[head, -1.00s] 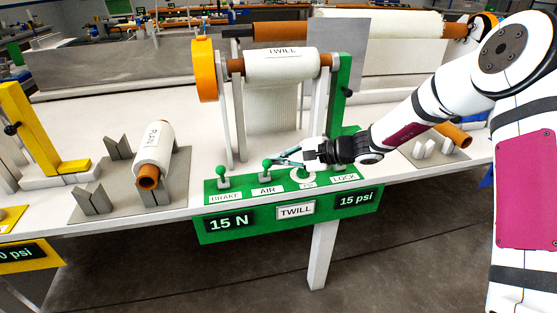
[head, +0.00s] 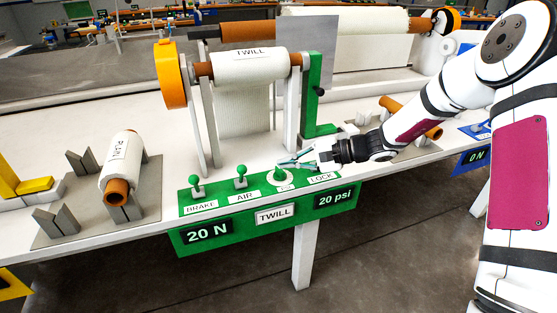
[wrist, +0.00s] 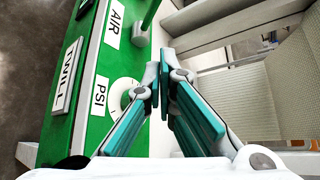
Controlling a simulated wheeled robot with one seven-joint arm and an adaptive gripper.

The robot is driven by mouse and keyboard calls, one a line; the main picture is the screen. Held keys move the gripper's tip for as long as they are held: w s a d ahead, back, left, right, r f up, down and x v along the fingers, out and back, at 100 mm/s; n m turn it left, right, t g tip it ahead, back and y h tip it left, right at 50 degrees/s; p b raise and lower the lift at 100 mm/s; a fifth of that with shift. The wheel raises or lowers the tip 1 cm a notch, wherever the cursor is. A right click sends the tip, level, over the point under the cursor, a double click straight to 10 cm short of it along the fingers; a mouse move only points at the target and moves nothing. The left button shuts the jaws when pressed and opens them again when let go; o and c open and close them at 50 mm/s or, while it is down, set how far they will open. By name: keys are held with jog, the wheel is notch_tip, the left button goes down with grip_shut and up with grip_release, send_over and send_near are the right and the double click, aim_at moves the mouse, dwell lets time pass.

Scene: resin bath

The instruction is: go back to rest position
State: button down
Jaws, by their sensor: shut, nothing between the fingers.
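My gripper (head: 288,162) is shut and empty, at the end of my arm reaching in from the right. Its teal fingers show in the wrist view (wrist: 165,62), beside the white PSI dial (wrist: 121,90). In the head view the fingers are just above or behind the PSI dial (head: 281,178); I cannot tell whether they touch it. The green TWILL panel (head: 222,221) reads 20 N and 20 psi. Its green BRAKE lever (head: 195,183) and AIR lever (head: 240,173) stand upright. The LOCK label (head: 322,178) is right of the dial.
A TWILL roll (head: 250,66) hangs on a stand behind the panel, with an orange disc (head: 171,73) at its left. A green upright (head: 319,90) stands at its right. A PLAIN roll (head: 122,160) rests on a grey cradle at left. Floor is open in front.

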dwell(0.3)
jog(key=s+r+n+g+h, duration=0.25)
jog(key=s+r, duration=0.35)
jog(key=s, duration=0.4)
jog(key=s+r+n+g+h, duration=0.2)
jog(key=s+r+n+h, duration=0.25)
jog(key=s, duration=0.55)
jog(key=s+d+r+n+t+h, duration=0.15)
jog(key=s+d, duration=0.25)
jog(key=s, duration=0.4)
jog(key=s+d+r+h, duration=0.1)
jog(key=s+d+h, duration=0.25)
jog(key=s, duration=0.35)
jog(key=s+d+r+n+t+h, duration=0.1)
jog(key=s+d, duration=0.4)
jog(key=s, duration=0.3)
notch_tip(320, 180, up, 15)
jog(key=t+p, duration=0.2)
jog(key=p, duration=1.1)
jog(key=shift+d+r+t+p, duration=0.15)
jog(key=shift+r+t+p, duration=0.05)
jog(key=shift+t+p, duration=0.1)
jog(key=shift+w, duration=0.1)
